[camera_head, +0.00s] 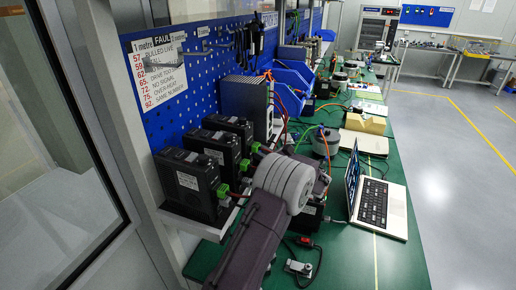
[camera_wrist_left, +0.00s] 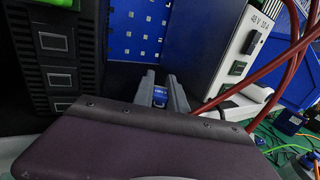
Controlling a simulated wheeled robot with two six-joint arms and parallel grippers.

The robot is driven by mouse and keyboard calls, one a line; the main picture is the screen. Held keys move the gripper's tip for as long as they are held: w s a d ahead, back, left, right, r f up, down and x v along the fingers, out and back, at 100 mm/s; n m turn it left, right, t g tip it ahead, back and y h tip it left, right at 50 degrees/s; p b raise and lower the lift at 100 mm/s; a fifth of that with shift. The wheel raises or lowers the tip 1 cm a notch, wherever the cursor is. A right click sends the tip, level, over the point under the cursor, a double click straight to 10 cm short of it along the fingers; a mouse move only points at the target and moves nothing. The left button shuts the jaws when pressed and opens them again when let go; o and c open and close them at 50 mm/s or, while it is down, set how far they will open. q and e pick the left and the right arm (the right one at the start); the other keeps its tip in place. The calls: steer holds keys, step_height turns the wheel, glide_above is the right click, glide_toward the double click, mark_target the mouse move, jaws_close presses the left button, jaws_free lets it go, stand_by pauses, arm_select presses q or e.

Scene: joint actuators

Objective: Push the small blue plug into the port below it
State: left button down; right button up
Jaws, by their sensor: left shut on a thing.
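In the left wrist view, my left gripper (camera_wrist_left: 160,88) has its two grey fingers closed around the small blue plug (camera_wrist_left: 160,97). Only part of the plug shows, between the fingers. A black drive unit with several square sockets (camera_wrist_left: 52,45) is to the left of the gripper. A white unit (camera_wrist_left: 237,55) marked 48 V stands to its right. I cannot tell which socket is the port below the plug. In the head view, my left arm hides the gripper and plug. My right gripper is in neither view.
Several black drive units (camera_head: 188,182) with green connectors stand on a shelf by the blue pegboard (camera_head: 185,105). Red cables (camera_wrist_left: 268,75) run close on the gripper's right. An open laptop (camera_head: 378,200) is on the green bench (camera_head: 400,262). The bench's front right is mostly clear.

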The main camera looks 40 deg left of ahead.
arm_select(q)
steer(key=c, duration=1.3)
jaws_free()
steer(key=shift+s, duration=0.1)
steer(key=shift+o, duration=0.2)
steer(key=d, duration=0.9)
steer(key=shift+s, duration=0.45)
